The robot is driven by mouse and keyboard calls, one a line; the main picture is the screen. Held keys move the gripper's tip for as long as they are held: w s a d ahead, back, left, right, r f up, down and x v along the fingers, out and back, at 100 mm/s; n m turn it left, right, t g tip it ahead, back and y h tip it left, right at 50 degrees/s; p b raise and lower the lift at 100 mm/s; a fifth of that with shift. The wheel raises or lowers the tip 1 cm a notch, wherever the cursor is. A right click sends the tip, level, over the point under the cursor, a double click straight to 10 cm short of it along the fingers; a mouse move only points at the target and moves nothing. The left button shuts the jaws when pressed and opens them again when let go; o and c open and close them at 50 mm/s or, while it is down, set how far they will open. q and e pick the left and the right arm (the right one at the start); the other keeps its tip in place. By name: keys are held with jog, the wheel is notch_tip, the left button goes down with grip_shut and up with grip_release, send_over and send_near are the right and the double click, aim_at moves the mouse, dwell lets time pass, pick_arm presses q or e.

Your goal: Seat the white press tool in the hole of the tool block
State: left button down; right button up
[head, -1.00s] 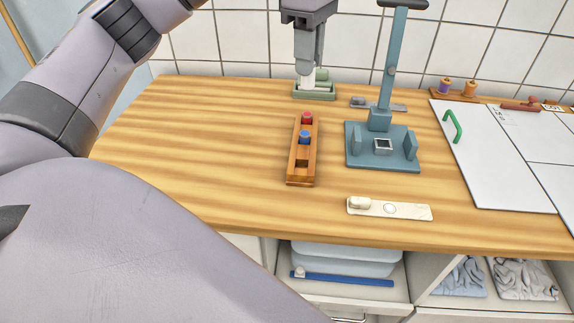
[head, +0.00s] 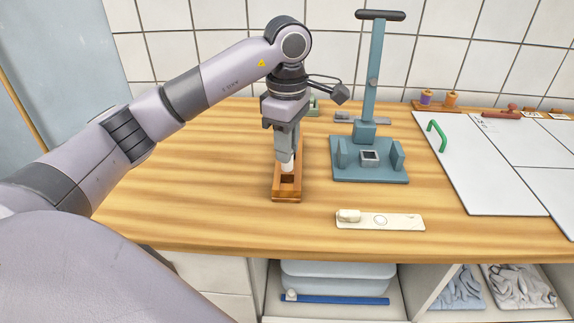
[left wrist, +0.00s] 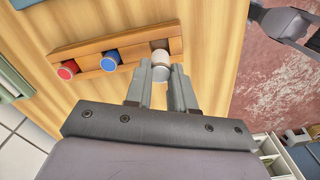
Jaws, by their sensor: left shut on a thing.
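The white press tool (head: 287,167) is held upright between the fingers of my left gripper (head: 287,155). It also shows in the left wrist view (left wrist: 160,60), with the gripper (left wrist: 161,84) shut around it. The tool is over the near end of the wooden tool block (head: 287,197). The dark opening of the block's front hole shows just below the tool in the head view, so the tool appears above it. In the left wrist view, the block (left wrist: 85,49) also holds a red-topped tool (left wrist: 68,70) and a blue-topped tool (left wrist: 109,62).
A teal press stand (head: 370,172) is right of the block. A white strip with a knob (head: 380,220) lies near the front edge. White panels (head: 490,165) are at the right. The table left of the block is clear.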

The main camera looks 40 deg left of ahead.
aim_at(287, 169)
pick_arm(q)
jog(key=shift+f, duration=2.35)
jog(key=shift+f, duration=0.15)
jog(key=c, duration=1)
grip_release()
jog(key=shift+o, duration=0.2)
notch_tip(287, 169, up, 12)
jog(key=shift+r+p, duration=0.2)
jog(key=shift+p, duration=0.25)
